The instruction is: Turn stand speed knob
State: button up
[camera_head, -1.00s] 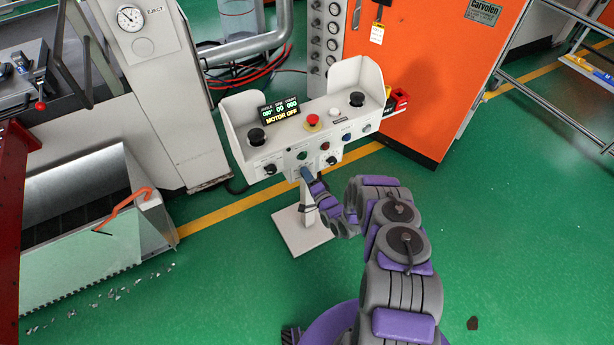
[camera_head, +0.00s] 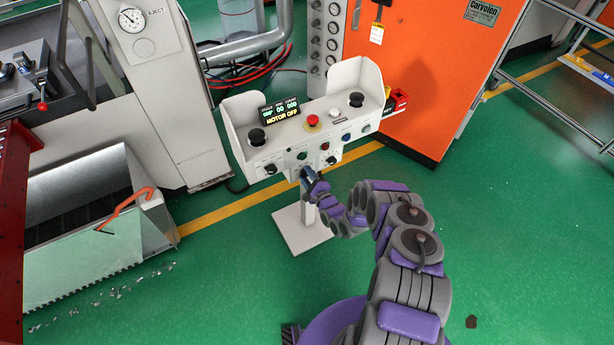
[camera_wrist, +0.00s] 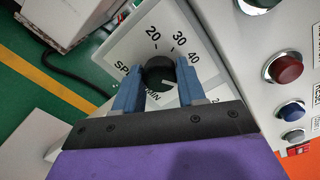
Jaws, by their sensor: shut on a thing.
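The speed knob (camera_wrist: 159,70) is a round black knob on a light dial plate (camera_wrist: 128,48) marked 20, 30, 40 and partly covered lettering. My gripper (camera_wrist: 158,84) has its two blue fingers on either side of the knob and is shut on it. In the head view my gripper (camera_head: 309,178) is at the lower front of the white control stand (camera_head: 303,224), and it hides the knob there. The stand's display (camera_head: 281,114) shows "MOTOR OFF".
A red emergency button (camera_head: 312,122) and two black palm buttons sit on top of the stand. More buttons, including a dark red one (camera_wrist: 284,68) and a blue one (camera_wrist: 291,112), are close to the right of my gripper. An orange cabinet (camera_head: 425,80) stands behind.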

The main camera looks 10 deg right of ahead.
jog(key=shift+d+f, duration=0.2)
jog(key=shift+f, duration=0.05)
jog(key=o, duration=0.8)
jog(key=shift+f, duration=0.1)
jog(key=shift+c, duration=0.2)
jog(key=o, duration=0.3)
jog(key=shift+r, duration=0.2)
jog(key=p+v, duration=0.2)
jog(key=v, duration=1.5)
jog(key=shift+s, duration=0.15)
